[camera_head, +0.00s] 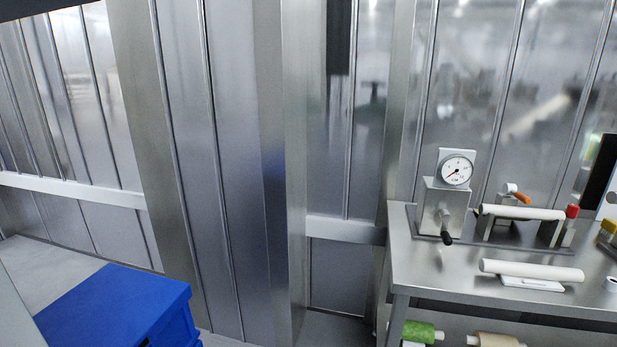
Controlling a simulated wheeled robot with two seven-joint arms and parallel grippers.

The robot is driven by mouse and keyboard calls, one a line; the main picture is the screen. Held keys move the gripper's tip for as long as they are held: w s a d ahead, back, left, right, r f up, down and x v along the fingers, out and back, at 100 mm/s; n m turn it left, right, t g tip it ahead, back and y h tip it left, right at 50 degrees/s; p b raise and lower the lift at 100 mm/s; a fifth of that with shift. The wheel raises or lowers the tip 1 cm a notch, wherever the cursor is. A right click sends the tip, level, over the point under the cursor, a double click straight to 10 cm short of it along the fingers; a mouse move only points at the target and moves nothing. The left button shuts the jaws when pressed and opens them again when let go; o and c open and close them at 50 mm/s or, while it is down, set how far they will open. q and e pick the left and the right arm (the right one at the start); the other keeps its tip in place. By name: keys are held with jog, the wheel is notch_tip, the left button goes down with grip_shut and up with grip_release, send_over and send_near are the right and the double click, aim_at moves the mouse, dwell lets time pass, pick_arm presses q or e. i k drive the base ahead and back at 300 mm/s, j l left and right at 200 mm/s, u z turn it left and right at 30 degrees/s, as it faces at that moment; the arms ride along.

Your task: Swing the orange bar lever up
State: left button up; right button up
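A small orange bar lever (523,198) shows at the right, above the steel workbench (400,260). It sits just behind a white roller (522,212) on a metal stand and slants down to the right from a whitish end piece. Its lower part is close to the roller, and its mount is partly hidden. Neither of my grippers is in the head view.
A dial gauge (456,171) on a metal box with a black-tipped handle (447,238) stands left of the roller. A white rolling pin (531,270) lies in front. A red knob (572,211) is to the right. A blue crate (118,305) stands at lower left.

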aim_at(508, 189)
jog(key=z, duration=1.45)
